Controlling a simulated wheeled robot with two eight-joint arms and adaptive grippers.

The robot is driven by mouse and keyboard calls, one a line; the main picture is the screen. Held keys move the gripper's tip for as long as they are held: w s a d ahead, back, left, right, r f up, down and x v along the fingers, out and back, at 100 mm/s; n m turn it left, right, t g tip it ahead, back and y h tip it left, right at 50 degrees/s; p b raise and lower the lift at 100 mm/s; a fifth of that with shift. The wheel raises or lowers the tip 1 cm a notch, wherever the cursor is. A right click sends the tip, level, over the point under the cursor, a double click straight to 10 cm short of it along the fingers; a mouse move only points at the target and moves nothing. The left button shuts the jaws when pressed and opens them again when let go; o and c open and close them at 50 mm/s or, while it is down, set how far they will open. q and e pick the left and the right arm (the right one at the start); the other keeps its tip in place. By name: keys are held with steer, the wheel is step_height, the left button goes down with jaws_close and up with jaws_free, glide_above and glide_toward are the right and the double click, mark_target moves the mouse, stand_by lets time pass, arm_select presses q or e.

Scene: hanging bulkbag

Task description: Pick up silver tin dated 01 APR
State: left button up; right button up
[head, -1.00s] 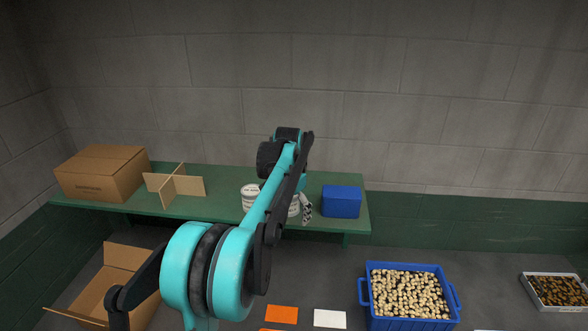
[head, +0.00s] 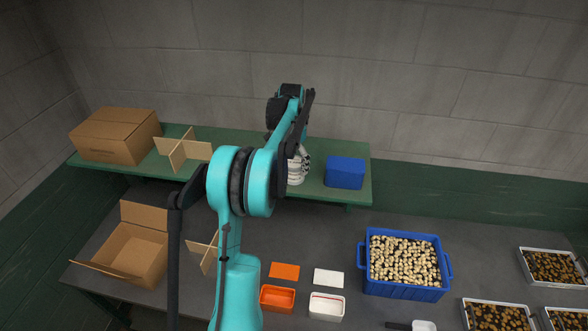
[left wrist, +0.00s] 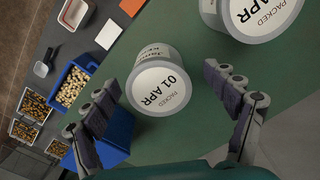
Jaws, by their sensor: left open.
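A silver-grey tin (left wrist: 161,82) with a white lid reading PACKED 01 APR stands on the green shelf (left wrist: 190,125) in the left wrist view. A second, larger-looking tin (left wrist: 252,16), also marked PACKED 01 APR, is at the top right, cut by the frame edge. My left gripper (left wrist: 160,84) is open, with a finger on each side of the nearer tin and no clear contact. In the head view my left arm hides most of the tins; pale round shapes show beside its wrist on the shelf (head: 345,196). My right gripper is not in view.
A blue box (head: 346,173) stands on the shelf right of the tins; it also shows beside my left finger (left wrist: 117,128). A cardboard divider (head: 184,149) and a closed carton (head: 116,136) are to the left. A blue crate (head: 404,294) and trays occupy the lower counter.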

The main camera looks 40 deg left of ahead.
arm_select(q)
steer(key=f, duration=0.2)
steer(key=w+f, duration=0.1)
steer(key=f, duration=0.1)
steer(key=shift+w+d+p, duration=0.1)
steer(key=shift+d+p, duration=0.1)
steer(key=shift+p, duration=0.2)
steer(key=shift+w+f, duration=0.2)
steer(key=shift+s+r, duration=0.1)
steer(key=shift+s, duration=0.2)
steer(key=shift+s+r, duration=0.1)
steer(key=shift+s, duration=0.1)
steer(key=c, duration=0.4)
steer(key=shift+w, duration=0.15)
steer(key=c, duration=1)
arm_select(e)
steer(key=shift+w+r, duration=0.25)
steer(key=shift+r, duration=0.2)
